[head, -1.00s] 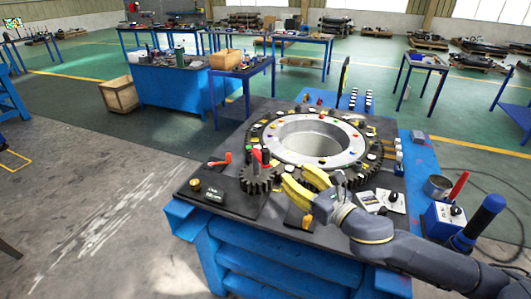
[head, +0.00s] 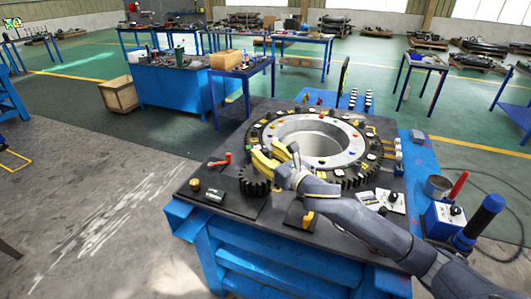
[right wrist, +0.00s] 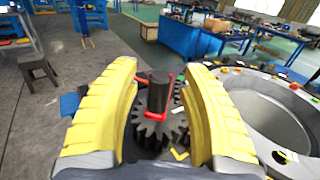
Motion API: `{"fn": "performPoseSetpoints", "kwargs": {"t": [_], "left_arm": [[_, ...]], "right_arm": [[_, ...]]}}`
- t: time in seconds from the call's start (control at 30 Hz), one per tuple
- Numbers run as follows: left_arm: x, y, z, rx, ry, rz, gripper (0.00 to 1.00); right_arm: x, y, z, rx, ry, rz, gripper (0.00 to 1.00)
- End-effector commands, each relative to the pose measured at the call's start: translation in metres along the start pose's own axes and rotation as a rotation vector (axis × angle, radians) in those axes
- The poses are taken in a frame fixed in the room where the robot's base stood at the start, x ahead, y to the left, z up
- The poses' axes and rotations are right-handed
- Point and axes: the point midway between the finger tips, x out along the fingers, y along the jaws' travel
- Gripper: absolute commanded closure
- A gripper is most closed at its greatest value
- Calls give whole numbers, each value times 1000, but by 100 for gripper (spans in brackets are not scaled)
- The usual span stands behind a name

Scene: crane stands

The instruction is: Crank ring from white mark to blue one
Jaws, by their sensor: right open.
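The large toothed ring (head: 345,165) lies flat on the dark table plate, with a pale inner band carrying small coloured marks. A small dark pinion gear (head: 256,182) sits at its near left edge. My right gripper (head: 266,156), with yellow fingers, is open above the pinion and hides its crank handle in the head view. In the right wrist view the dark upright handle (right wrist: 160,92), with red around it, stands between the open fingers, with a visible gap on both sides. The ring shows at the right there. My left gripper is not in view.
A red-orange lever (head: 221,160) and a yellow knob (head: 194,184) stand on the plate's left side. A blue box with a knob (head: 443,220) and a grey cup (head: 437,186) stand at the right.

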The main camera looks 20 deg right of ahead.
Motion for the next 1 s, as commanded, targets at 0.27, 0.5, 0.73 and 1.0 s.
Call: {"fn": "performPoseSetpoints", "kwargs": {"t": [0.27,0.5,0.73,1.0], "left_arm": [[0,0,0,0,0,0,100],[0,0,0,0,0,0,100],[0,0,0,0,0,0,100],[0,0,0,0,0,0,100]], "right_arm": [[5,0,0,0,0,0,55],[4,0,0,0,0,0,62],[4,0,0,0,0,0,89],[4,0,0,0,0,0,100]]}}
